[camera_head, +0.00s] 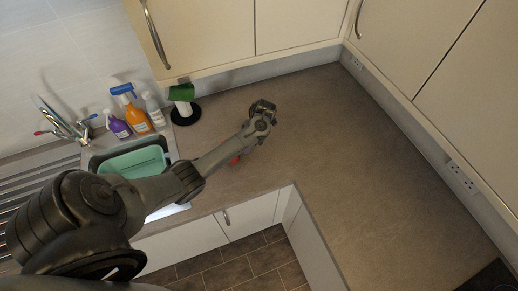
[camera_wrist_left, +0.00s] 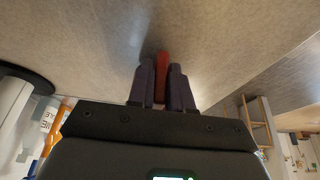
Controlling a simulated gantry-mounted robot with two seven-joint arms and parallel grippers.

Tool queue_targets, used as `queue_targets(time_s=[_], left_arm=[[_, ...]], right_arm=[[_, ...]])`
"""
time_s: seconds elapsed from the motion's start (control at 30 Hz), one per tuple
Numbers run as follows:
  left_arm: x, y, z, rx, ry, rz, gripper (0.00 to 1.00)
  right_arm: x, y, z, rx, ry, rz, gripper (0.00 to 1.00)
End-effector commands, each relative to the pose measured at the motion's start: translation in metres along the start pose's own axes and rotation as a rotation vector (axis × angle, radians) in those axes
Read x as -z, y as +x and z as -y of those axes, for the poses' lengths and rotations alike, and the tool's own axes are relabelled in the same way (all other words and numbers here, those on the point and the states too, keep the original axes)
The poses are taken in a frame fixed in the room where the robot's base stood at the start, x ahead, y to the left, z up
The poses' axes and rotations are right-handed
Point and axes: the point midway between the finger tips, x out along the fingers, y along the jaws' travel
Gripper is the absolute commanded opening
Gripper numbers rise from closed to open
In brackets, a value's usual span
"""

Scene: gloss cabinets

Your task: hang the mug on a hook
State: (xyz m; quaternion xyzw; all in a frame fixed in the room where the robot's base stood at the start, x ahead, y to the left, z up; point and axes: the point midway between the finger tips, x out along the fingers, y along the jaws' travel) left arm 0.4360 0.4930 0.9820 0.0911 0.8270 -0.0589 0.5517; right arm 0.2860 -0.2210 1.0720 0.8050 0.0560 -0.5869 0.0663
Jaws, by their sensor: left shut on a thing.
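A red thing, likely the mug (camera_wrist_left: 162,64), is pinched between the two dark fingers of my left gripper (camera_wrist_left: 163,80) in the left wrist view. Only a narrow red strip of it shows there, so its shape and handle cannot be made out. In the head view a small red patch (camera_head: 235,159) shows just below my left forearm, over the worktop; the rest is hidden by the arm. My left gripper's fingers are hidden in the head view. No hook can be made out. My right gripper is not in view.
The worktop (camera_head: 350,170) is clear to the right. Cream wall cabinets (camera_head: 425,45) overhang the back and right.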

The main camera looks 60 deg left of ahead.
Motion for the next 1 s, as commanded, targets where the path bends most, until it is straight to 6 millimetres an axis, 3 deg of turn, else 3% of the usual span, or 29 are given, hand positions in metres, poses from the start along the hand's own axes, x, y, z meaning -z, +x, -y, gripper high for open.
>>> queue_targets(time_s=[0.13,0.53,0.57,0.7,1.0], left_arm=[[-0.002,0.013,-0.001,0.005,-0.006,0.001,0.0],[-0.004,0.016,-0.001,0.005,-0.005,0.001,0.0],[-0.004,0.017,-0.001,0.005,-0.005,0.0,0.21],[-0.004,0.017,-0.001,0.005,-0.005,0.0,0.42],[-0.003,0.016,-0.001,0.004,-0.004,0.0,0.45]], right_arm=[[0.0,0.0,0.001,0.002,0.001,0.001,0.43],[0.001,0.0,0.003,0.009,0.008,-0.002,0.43],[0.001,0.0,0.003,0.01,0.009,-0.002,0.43],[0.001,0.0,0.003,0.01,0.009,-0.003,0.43],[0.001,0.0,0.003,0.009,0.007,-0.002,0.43]])
